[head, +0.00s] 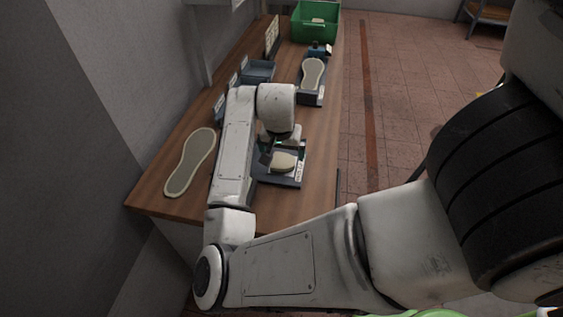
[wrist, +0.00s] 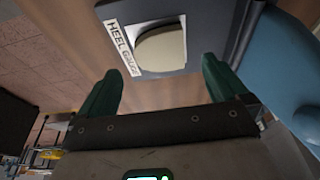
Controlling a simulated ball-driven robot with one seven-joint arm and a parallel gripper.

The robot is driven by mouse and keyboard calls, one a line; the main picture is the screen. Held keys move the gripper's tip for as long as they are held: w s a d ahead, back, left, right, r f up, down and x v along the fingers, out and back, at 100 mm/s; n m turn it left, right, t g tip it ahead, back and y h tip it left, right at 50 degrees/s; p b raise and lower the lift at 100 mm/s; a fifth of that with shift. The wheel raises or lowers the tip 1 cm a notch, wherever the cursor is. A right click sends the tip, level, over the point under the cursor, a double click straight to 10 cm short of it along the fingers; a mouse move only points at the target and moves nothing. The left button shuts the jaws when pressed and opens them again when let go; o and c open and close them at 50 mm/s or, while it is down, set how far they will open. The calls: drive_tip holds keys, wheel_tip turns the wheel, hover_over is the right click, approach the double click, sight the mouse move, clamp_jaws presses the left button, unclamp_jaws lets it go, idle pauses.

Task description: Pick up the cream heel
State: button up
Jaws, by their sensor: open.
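The cream heel (wrist: 160,48) sits on a dark tray (wrist: 178,12) with a label reading "HEEL" (wrist: 121,48) beside it in the wrist view. In the head view the heel (head: 284,162) rests on the same dark tray (head: 291,178) on the wooden bench, partly covered by my arm. My gripper (wrist: 160,83) has its two green fingers apart and empty. The heel lies ahead of the fingertips, between their lines, and the fingers do not touch it. In the head view my gripper is mostly hidden by my wrist.
A cream sole shape (head: 190,162) lies at the bench's near left. Another sole shape (head: 313,72) sits on a dark fixture farther back. A grey-blue bin (head: 259,71) and a green crate (head: 316,22) stand toward the far end. A blue rounded object (wrist: 291,65) is close at right in the wrist view.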

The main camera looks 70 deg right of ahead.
sight(284, 160)
drive_tip(key=shift+p+x, duration=0.45)
drive_tip(key=shift+x, duration=1.85)
drive_tip(key=c, duration=1.2)
drive_tip(key=shift+r, duration=0.1)
